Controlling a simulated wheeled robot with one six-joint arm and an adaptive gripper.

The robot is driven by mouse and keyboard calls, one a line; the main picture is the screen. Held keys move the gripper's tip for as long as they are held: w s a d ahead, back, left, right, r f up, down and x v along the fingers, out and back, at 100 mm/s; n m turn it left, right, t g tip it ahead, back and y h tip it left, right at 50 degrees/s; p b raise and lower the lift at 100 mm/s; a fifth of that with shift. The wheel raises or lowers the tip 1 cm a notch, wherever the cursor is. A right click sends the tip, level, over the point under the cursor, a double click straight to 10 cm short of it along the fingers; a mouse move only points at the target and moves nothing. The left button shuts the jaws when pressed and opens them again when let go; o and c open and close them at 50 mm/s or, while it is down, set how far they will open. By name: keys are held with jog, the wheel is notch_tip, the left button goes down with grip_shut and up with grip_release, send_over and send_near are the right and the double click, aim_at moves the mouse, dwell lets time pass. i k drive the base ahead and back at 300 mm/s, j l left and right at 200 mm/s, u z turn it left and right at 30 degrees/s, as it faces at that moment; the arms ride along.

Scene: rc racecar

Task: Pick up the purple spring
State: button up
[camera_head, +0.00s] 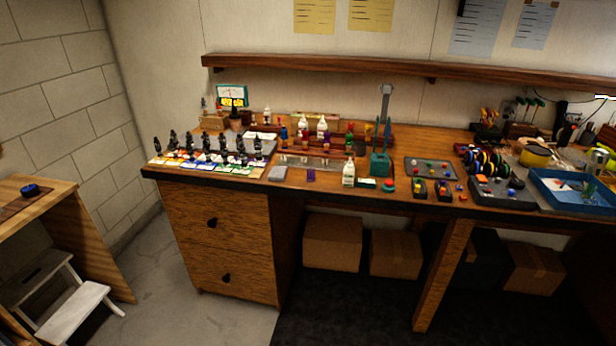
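I cannot make out a purple spring for certain. On the workbench (440,140), a small purple block-like item (311,175) lies near the front edge, left of a white bottle (348,174). Another small purple spot (326,136) shows farther back among the bottles. A row of black upright parts (206,142) stands on the bench's left end, with coloured cards (243,169) in front of them. Springs in this row are too small to tell. My gripper is not in view.
A green stand (380,163) rises mid-bench. A blue tray (541,189) and black-and-coloured rolls (487,164) crowd the right. Drawers (222,240) and cardboard boxes (332,243) sit below. A white step stool (72,310) is at lower left. Grey floor (190,310) is open before the drawers.

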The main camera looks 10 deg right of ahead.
aim_at(314, 172)
jog(key=i+l+u, duration=0.15)
jog(key=l, duration=0.35)
jog(key=i+l+u, duration=0.15)
jog(key=l, duration=0.4)
jog(key=l+u, duration=0.15)
jog(key=l, duration=0.35)
